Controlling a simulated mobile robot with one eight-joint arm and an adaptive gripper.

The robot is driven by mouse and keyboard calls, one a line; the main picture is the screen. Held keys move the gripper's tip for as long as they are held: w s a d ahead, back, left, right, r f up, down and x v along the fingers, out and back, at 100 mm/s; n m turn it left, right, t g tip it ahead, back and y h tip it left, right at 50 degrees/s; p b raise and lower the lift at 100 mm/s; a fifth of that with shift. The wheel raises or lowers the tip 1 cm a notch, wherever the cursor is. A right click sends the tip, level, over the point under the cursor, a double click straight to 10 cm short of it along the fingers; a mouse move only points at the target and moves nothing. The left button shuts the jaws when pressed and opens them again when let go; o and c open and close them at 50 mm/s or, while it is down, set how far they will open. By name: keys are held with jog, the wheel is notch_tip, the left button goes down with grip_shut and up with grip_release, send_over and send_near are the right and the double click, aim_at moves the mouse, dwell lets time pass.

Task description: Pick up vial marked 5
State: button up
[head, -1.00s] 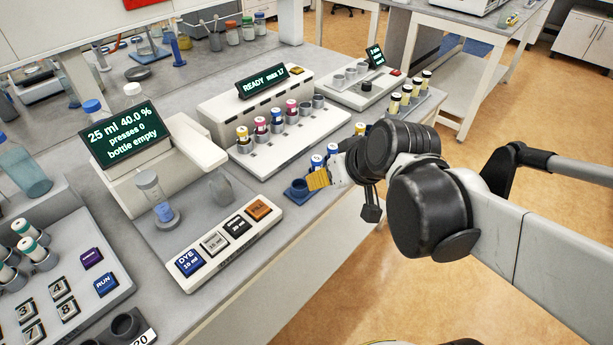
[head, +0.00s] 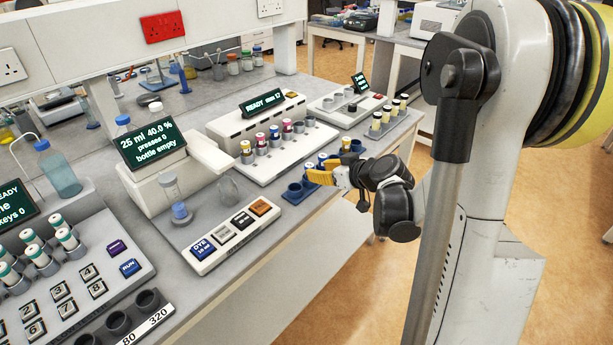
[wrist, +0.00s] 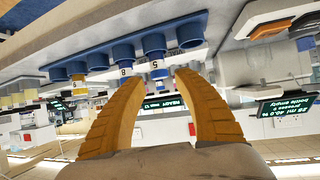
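The vial marked 5 (wrist: 157,65) stands in a cup of a blue rack (wrist: 123,50), seen upside down in the wrist view. My gripper (wrist: 159,80) is open, with its yellow ribbed fingers on either side of this vial's end in the picture. I cannot tell whether they touch it. A vial marked 8 (wrist: 125,72) is in the neighbouring cup, close to one finger. In the head view my gripper (head: 320,177) is at the blue rack (head: 292,192) on the bench's front edge, and its fingers partly hide the vials there, so I cannot read their numbers.
A yellow-capped vial (wrist: 78,77) stands farther along the rack. In the head view, a white READY machine (head: 258,118) with several vials is behind the rack. A panel of buttons (head: 235,232) lies to the left. Black-capped vials (head: 385,117) stand at the back right.

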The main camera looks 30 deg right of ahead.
jog(key=b+x, duration=0.2)
jog(key=x, duration=0.4)
jog(key=shift+w+d+f+b, duration=0.1)
jog(key=shift+d+f+b, duration=0.05)
jog(key=shift+f+b, duration=0.15)
jog(key=shift+r, duration=0.15)
grip_shut()
